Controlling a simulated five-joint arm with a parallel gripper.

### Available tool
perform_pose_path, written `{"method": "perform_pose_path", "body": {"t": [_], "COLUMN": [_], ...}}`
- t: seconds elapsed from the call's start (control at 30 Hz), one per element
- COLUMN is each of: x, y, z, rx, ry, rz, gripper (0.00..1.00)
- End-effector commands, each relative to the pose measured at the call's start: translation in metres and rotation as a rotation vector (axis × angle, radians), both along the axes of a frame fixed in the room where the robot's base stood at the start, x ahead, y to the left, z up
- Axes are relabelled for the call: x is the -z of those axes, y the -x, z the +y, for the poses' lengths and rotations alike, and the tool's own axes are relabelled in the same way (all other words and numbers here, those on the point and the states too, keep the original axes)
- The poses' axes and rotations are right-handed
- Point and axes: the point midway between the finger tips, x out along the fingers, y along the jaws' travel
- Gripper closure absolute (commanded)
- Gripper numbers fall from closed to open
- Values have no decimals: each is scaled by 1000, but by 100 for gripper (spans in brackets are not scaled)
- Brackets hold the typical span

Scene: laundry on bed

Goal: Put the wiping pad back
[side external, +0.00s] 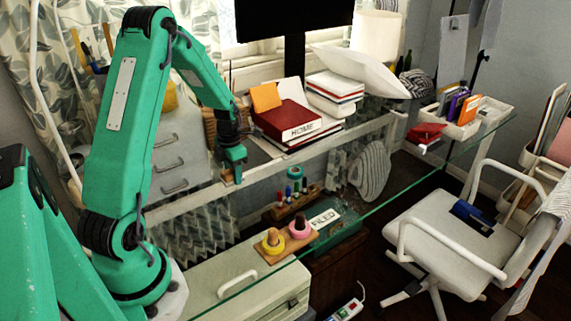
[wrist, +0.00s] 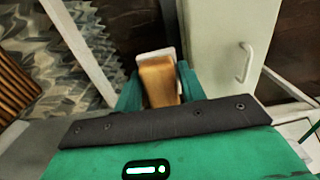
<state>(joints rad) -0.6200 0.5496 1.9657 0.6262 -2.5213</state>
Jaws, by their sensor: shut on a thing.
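My gripper (side external: 235,160) hangs over the glass desk, left of the books. In the wrist view its two green fingers (wrist: 159,88) are shut on the wiping pad (wrist: 160,80), a tan wooden block with a white layer along its far and right edges. In the side view only a small tan bit of the pad (side external: 228,176) shows under the fingertips; the fingers hide the rest. A small rack (side external: 293,203) with several coloured markers stands to the right of my gripper and nearer the camera.
A board (side external: 262,252) bears yellow and pink rings in front. A teal ring (side external: 295,172) lies behind the marker rack. Red books (side external: 285,115) are stacked behind, and a grey drawer unit (side external: 180,150) stands left. The glass near my gripper looks mostly clear.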

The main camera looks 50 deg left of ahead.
Motion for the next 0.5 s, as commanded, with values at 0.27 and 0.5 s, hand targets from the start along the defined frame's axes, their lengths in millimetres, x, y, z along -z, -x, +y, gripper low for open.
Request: {"method": "perform_pose_path", "body": {"t": [0.27, 0.5], "x": [1, 3], "y": [0, 0], "z": [0, 0], "rx": [0, 0], "ry": [0, 0], "rz": [0, 0], "gripper": [85, 38]}}
